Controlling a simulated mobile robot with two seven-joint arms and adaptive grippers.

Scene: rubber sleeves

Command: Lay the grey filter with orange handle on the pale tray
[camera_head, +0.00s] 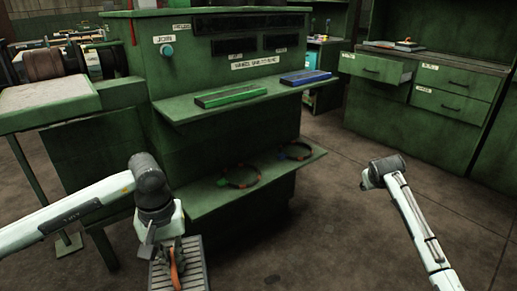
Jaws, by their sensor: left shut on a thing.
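The grey filter (195,262), a flat ribbed panel with an orange handle (175,268), is at the bottom of the view, cut off by the frame edge. My left gripper (172,254) is shut on its handle, with the fingers partly hidden by the wrist. The filter hangs in front of the green bench. A pale, shallow tray-like top (45,98) sits on a green stand at the left, up and left of the gripper. Its top looks empty. My right arm is at the right; its gripper does not show.
The green bench has an upper shelf (185,108) bearing a green tray (230,96) and a blue tray (305,77). Its lower shelf (205,201) holds two dark rings (241,180). Green drawers (440,103) stand at the right, one pulled out. The floor between is clear.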

